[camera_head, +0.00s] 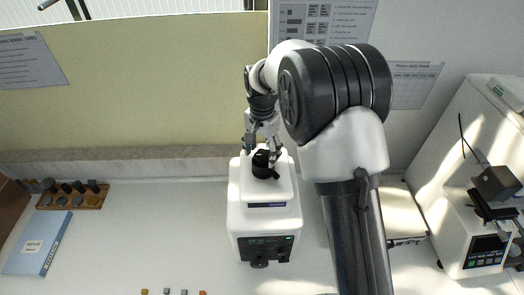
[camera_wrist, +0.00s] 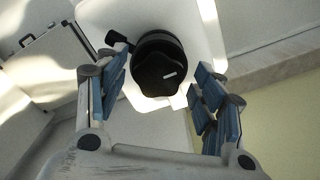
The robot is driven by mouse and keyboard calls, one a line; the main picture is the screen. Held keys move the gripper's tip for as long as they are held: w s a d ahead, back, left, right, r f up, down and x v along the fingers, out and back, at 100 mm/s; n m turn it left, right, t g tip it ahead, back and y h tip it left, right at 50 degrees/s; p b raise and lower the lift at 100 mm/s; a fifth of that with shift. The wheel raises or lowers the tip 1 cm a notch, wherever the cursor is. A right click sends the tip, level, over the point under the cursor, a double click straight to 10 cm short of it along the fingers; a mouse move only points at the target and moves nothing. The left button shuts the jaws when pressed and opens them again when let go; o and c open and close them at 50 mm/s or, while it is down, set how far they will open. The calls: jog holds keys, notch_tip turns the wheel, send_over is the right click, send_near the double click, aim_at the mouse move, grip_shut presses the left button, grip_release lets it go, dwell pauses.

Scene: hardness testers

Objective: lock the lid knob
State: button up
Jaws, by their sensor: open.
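The black lid knob (camera_head: 263,165) sits on top of the white tester (camera_head: 264,215) at the middle of the head view. In the wrist view the knob (camera_wrist: 158,68) is round with a lobed top and a small white mark, and a black lever sticks out beside it at its upper left. My gripper (camera_head: 262,150) is just above the knob, pointing down. In the wrist view my gripper (camera_wrist: 160,88) is open, with one blue-padded finger on each side of the knob and visible gaps. I cannot tell how far the fingertips reach down around it.
A second tester (camera_head: 482,225) stands at the right. A wooden block holder (camera_head: 72,196) with several pieces and a blue book (camera_head: 38,243) lie at the left. Several small blocks lie at the front edge.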

aim_at(262, 156)
notch_tip(262, 156, up, 12)
dwell(0.7)
dwell(0.4)
